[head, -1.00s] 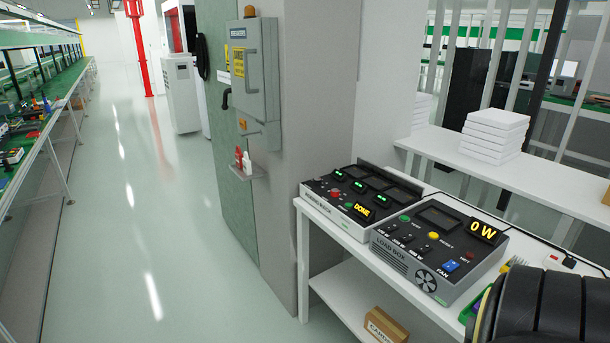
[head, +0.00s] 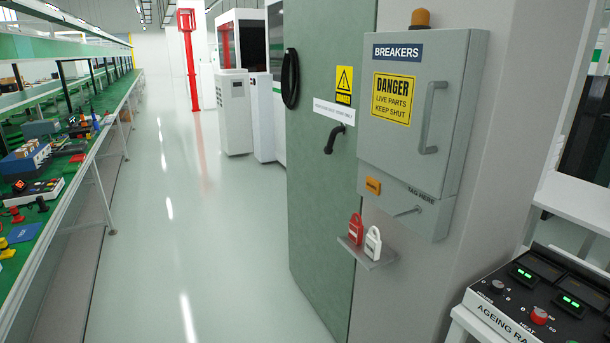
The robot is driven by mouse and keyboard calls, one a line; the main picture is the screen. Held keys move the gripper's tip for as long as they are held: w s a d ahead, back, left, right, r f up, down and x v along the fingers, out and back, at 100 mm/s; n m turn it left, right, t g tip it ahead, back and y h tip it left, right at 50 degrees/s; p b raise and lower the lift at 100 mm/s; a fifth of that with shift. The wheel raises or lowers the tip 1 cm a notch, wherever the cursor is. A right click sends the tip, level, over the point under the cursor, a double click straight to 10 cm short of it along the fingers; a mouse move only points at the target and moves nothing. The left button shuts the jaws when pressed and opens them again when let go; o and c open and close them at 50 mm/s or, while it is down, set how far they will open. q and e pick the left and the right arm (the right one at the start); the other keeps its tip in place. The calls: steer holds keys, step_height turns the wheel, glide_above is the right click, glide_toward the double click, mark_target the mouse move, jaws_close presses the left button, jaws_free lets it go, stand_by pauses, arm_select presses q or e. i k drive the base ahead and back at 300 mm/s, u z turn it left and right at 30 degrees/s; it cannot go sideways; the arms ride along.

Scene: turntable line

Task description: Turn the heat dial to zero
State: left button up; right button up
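The heat dial (head: 539,316) is a red knob on the black top panel of the ageing rack box (head: 510,325), at the bottom right of the head view. The word HEAT is printed beside it, with small scale numbers around it. Which number the dial points at is too small to tell. A grey knob (head: 497,286) sits further left on the same panel, and small green displays glow near both knobs. The box is cut off by the picture's edge. Neither of my grippers is in view.
A grey breaker cabinet (head: 422,110) with a danger sign hangs on the pillar. Below it, a small shelf (head: 368,254) holds a red padlock (head: 356,229) and a white padlock (head: 373,244). The aisle floor (head: 190,230) is clear. A long green workbench runs along the left.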

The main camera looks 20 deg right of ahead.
mark_target(539, 315)
steer(key=z, duration=1.05)
steer(key=i, duration=1)
steer(key=z, duration=1.15)
